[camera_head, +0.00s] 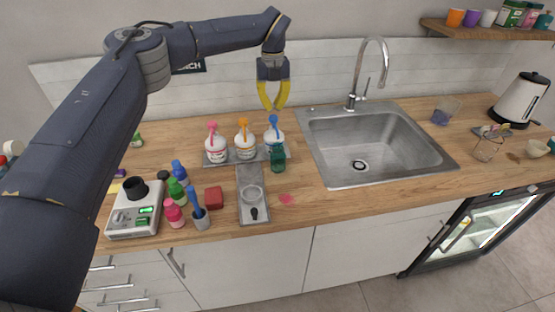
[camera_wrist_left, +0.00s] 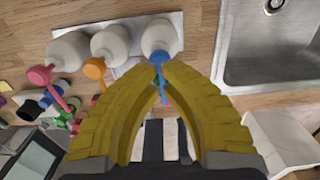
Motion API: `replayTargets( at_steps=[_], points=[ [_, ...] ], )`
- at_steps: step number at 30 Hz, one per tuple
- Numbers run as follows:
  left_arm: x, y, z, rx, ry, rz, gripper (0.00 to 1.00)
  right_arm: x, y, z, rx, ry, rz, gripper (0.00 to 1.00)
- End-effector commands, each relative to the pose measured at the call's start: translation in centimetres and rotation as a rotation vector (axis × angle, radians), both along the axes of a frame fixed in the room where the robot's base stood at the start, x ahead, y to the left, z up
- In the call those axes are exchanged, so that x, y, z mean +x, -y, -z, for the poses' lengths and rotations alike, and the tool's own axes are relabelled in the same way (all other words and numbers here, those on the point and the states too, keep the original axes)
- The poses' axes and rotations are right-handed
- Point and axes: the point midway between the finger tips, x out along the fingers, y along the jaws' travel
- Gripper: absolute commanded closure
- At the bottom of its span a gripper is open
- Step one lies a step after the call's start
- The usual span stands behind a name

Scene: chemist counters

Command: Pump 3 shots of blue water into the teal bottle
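The white bottle with the blue pump (camera_head: 273,135) stands at the right end of a row of three pump bottles on a grey tray. The small teal bottle (camera_head: 278,160) stands directly in front of it, under the blue nozzle. My left gripper (camera_head: 273,107) is above the blue pump, its yellow fingertips drawn together with nothing held and apart from the pump. My right gripper is out of view.
Pink-pump (camera_head: 215,150) and orange-pump (camera_head: 244,147) bottles stand left of the blue one. The sink (camera_head: 375,140) is to the right.

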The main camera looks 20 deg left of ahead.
Motion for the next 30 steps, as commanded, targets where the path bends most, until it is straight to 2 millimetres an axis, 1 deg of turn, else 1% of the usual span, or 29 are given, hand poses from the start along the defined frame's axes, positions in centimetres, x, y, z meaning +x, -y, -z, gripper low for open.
replayTargets(
  at_steps=[5,30],
  points=[
    [0.0,0.0,0.2,0.0,-0.001,0.0,1.0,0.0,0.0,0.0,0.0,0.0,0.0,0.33],
    [0.0,0.0,2.6,0.0,0.0,0.0,1.0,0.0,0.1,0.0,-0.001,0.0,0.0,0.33]
  ],
)
